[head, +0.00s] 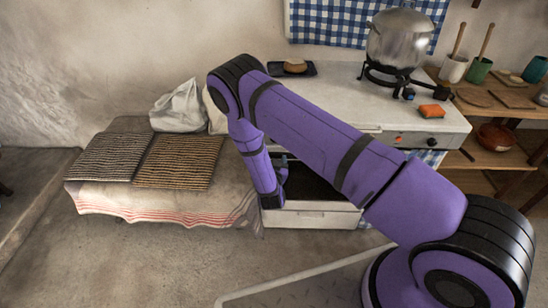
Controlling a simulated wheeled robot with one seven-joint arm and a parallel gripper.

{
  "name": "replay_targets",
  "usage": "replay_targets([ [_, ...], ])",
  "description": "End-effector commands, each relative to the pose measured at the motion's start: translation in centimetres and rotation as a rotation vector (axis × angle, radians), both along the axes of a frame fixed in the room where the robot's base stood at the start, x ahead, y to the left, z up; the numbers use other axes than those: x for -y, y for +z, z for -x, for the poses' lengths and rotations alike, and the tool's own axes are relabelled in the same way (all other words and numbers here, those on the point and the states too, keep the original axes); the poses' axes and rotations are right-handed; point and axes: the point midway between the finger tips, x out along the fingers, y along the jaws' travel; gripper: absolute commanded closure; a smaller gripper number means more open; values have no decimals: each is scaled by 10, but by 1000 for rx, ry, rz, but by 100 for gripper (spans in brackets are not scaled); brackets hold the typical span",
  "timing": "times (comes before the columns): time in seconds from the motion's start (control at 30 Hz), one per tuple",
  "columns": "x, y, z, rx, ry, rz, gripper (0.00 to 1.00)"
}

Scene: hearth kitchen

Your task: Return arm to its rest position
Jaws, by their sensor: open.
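My purple arm reaches from the lower right up to the middle of the head view, then bends down at its elbow. My gripper (272,201) is at the arm's lower end, pointing down, small and dark. It is open, and I see nothing held in it. It appears in front of the left side of a pulled-out white drawer (312,219) with a dark inside. I cannot tell whether it touches the drawer. My forearm hides part of the white counter (335,92) and drawer.
A steel pot (399,40) stands on a black burner, with an orange sponge (432,111) nearby. A dark tray (293,69) holds a round item. Left are ribbed mats (179,161) on a cloth-covered bench and a white bag (179,107). A wooden shelf is right. Floor at lower left is clear.

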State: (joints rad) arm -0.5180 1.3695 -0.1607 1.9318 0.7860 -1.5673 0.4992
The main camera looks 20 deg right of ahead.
Motion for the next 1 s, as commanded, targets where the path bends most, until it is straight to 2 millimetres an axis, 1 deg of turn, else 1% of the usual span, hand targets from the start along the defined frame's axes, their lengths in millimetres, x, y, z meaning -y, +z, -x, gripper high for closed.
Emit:
replay_targets([
  [0.3, 0, 1, -1, -1, -1, -1, 33],
  [0.37, 0, 5, -4, -7, -3, -8, 33],
  [0.47, -1, 20, -13, -28, -10, -33, 33],
  [0.57, -2, 44, -27, -72, -17, -75, 33],
  [0.7, -3, 86, -45, -148, -15, -138, 33],
  [0.77, -3, 104, -50, -179, -9, -163, 33],
  [0.8, -3, 116, -53, -200, -5, -178, 33],
  [0.87, -3, 134, -57, -232, 3, -201, 33],
  [1.0, -2, 177, -61, -303, 30, -247, 33],
])
